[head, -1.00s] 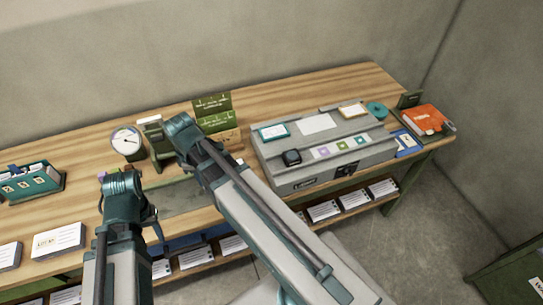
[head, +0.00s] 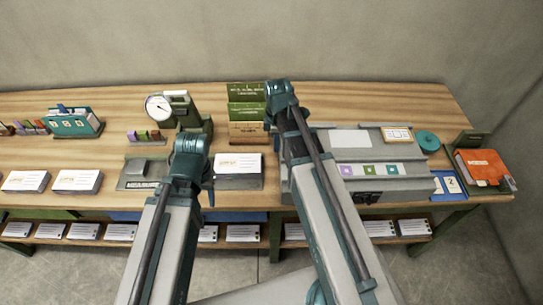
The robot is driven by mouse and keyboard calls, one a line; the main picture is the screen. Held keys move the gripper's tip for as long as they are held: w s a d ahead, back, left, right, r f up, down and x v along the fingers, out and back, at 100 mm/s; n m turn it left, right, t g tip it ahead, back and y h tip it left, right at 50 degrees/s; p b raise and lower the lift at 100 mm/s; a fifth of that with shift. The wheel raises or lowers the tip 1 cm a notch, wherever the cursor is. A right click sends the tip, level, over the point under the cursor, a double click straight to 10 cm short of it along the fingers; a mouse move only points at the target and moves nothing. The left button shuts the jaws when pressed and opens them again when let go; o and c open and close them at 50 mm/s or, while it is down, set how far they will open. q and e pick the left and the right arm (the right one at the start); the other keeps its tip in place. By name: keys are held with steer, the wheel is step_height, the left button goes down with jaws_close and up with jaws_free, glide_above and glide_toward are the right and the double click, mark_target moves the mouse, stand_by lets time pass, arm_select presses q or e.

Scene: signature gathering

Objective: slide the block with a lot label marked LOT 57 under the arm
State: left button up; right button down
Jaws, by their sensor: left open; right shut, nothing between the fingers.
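Several pale blocks with white labels and orange print lie on the bench: one at far left (head: 25,181), one beside it (head: 77,181), and one (head: 238,168) on a grey holder right of my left gripper. The lot numbers are too small to read. A dial gauge (head: 159,108) on a green stand (head: 182,112) stands behind; I cannot make out its arm clearly. A grey plate marked MEASURE (head: 143,172) lies in front. My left gripper (head: 208,180) is open and empty, mostly hidden by its wrist. My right gripper (head: 291,112) is shut and empty beside the green cards.
A grey case (head: 380,190) stands right of my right arm, with a teal roll (head: 428,140) and an orange book (head: 483,166) beyond. Green cards (head: 246,100) stand at the back. A teal box (head: 72,122) stands left. Labelled blocks fill the shelf below.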

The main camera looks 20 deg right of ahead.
step_height(320, 180, down, 10)
steer(key=b, duration=1)
steer(key=shift+w+a+f, duration=0.1)
steer(key=shift+a, duration=0.25)
steer(key=a, duration=0.3)
steer(key=shift+w+r, duration=0.2)
steer(key=shift+w, duration=0.2)
steer(key=shift+a, duration=0.1)
steer(key=w+a, duration=0.1)
steer(key=a, duration=0.5)
steer(key=w+a, duration=0.2)
steer(key=a, duration=0.3)
steer(key=w+a, duration=0.2)
steer(key=a, duration=0.4)
steer(key=shift+w+a, duration=0.1)
steer(key=shift+a, duration=0.25)
